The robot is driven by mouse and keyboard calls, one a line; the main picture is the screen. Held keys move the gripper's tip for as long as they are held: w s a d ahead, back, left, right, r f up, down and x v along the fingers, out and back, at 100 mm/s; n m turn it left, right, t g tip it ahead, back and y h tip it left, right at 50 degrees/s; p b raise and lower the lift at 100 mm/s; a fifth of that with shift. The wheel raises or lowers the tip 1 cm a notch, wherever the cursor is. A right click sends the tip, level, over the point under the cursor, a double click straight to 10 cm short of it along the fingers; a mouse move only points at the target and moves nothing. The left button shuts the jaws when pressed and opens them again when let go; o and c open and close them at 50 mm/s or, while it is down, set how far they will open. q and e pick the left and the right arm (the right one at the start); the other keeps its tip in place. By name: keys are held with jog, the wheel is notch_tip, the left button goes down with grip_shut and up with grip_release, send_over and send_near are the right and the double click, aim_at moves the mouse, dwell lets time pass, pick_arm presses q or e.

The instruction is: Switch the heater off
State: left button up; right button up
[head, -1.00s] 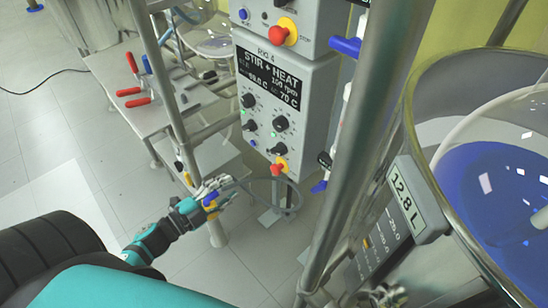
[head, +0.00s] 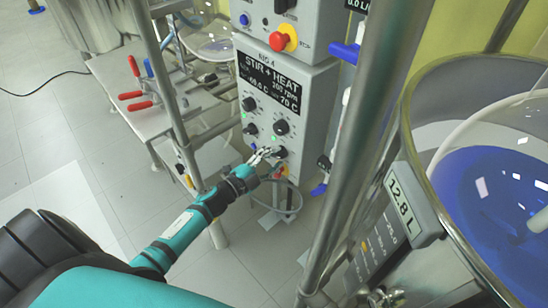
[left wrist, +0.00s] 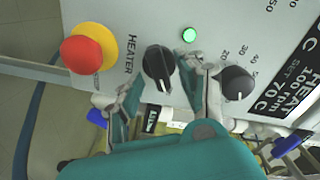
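The control box with the display (head: 268,82) reads "STIR + HEAT", with 70 C at its lower right. The heater knob (left wrist: 158,66) is black with a light pointer line and has "HEATER" printed beside it. It shows in the head view as the lower right knob (head: 281,151). A green lamp (left wrist: 189,35) is lit near it. My left gripper (left wrist: 163,84) is open, with one finger on each side of the heater knob. I cannot tell whether the fingers touch it. The left gripper (head: 272,154) also shows in the head view. My right gripper is not in view.
A red button on a yellow base (left wrist: 88,50) sits close beside the heater knob. Another black knob (left wrist: 236,82) is on its other side. A metal post (head: 350,150) and a glass vessel with blue liquid (head: 490,200) stand to the right.

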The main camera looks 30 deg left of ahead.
pick_arm(q)
jog(key=shift+w+d, duration=0.1)
jog(key=shift+w, duration=0.1)
grip_shut()
dwell(0.4)
jog(key=shift+r+n+p, duration=0.1)
jog(key=shift+n+p, duration=0.35)
jog(key=shift+n, duration=0.05)
jog(key=n+p, duration=0.2)
jog(key=n, duration=0.1)
jog(key=shift+r+n, duration=0.1)
jog(key=shift+n, duration=0.3)
jog(key=n+p, duration=0.1)
jog(key=n, duration=0.2)
jog(key=shift+n+p, duration=0.3)
jog(key=shift+p, duration=0.1)
jog(key=shift+a+n+p, duration=0.2)
jog(key=shift+n+p, duration=0.15)
jog(key=shift+n, duration=1.55)
